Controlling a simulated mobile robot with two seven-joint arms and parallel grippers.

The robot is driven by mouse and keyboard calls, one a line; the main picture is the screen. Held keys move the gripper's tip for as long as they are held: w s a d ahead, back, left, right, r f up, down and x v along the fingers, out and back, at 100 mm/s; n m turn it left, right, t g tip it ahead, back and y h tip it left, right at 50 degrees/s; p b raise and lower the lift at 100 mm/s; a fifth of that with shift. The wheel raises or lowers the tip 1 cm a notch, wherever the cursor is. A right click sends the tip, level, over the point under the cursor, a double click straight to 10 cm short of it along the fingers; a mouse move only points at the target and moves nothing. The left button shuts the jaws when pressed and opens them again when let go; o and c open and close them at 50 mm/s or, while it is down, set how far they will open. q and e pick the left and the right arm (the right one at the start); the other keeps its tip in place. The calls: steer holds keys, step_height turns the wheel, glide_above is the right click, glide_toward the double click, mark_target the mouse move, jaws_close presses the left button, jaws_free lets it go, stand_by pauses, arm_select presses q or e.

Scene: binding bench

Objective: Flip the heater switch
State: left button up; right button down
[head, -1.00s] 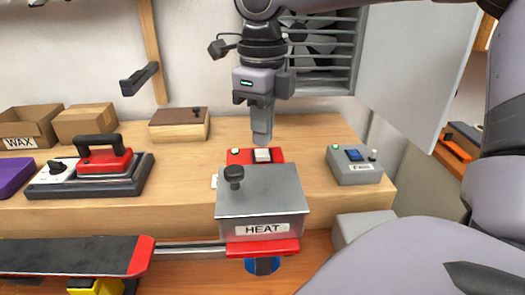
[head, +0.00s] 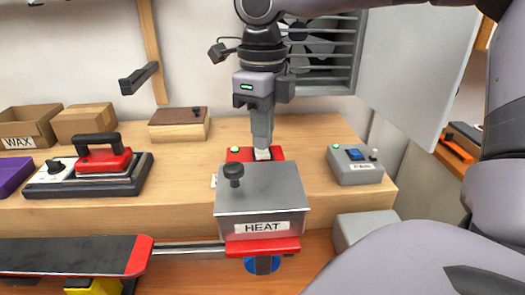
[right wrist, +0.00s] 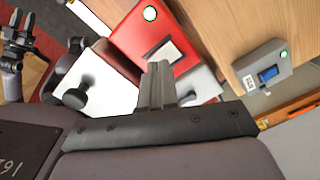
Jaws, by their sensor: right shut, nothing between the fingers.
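A red switch box (head: 240,155) with a pale rocker switch (head: 263,154) and a small lit lamp (head: 234,149) sits on the bench behind a grey metal box labelled HEAT (head: 260,190). My left gripper (right wrist: 20,40) shows small at that view's left edge.
A grey box with a blue switch (head: 355,165) stands to the right. A black knob (head: 234,174) rises from the HEAT box, close to my right gripper. A red-topped iron (head: 103,160) and cardboard boxes (head: 84,123) are at the left. Bench between is clear.

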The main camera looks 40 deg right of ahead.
mark_target(263, 154)
steer(key=shift+f+b, duration=0.7)
steer(key=shift+f, duration=0.15)
steer(key=shift+r, duration=0.15)
steer(key=shift+r+p, duration=2.7)
steer(key=shift+r, duration=0.75)
steer(key=shift+f, duration=0.1)
